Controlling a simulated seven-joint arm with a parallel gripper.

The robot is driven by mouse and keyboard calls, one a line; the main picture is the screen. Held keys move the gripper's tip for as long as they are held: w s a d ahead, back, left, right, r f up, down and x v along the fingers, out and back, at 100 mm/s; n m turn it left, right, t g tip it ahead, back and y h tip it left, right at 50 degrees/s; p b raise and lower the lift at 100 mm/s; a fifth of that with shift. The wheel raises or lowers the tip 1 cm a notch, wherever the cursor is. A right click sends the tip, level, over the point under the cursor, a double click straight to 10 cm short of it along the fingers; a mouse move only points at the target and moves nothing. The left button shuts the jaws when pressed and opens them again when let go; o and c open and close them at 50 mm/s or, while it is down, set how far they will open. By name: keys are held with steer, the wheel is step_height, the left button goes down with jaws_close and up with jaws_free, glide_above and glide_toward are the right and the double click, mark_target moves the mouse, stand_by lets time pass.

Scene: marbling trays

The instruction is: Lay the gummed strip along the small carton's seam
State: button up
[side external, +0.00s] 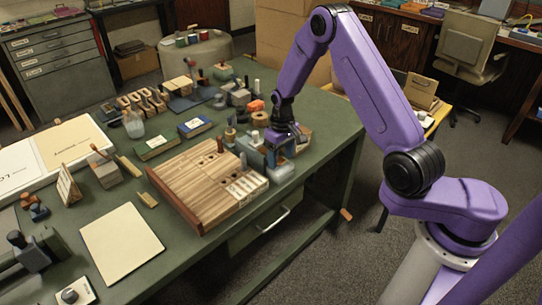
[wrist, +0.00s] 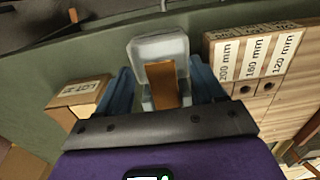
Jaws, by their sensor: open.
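My gripper (wrist: 160,72) has its two blue fingers apart, one on each side of an orange-brown strip (wrist: 162,84). The strip seems to be the gummed strip and lies against a pale grey, rounded block (wrist: 158,46). I cannot tell whether either finger touches the strip. A small tan carton (wrist: 80,92) marked "LOT 12" is just left of the fingers in the wrist view; its seam is not clear. In the side view my gripper (side external: 281,150) is low at the table's right edge, over the pale block (side external: 283,173); the strip is hard to make out there.
A wooden rack (side external: 195,178) with size labels such as "200 mm" stands close beside my gripper; its labels (wrist: 250,55) show in the wrist view. Bottles, blocks and a brown roll (side external: 260,119) crowd behind. A cream sheet (side external: 121,243) lies at the front of the green table.

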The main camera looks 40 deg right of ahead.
steer(key=shift+f, duration=0.25)
steer(key=shift+c, duration=0.3)
steer(key=c, duration=1.1)
steer(key=shift+c, duration=0.2)
steer(key=shift+r, duration=0.2)
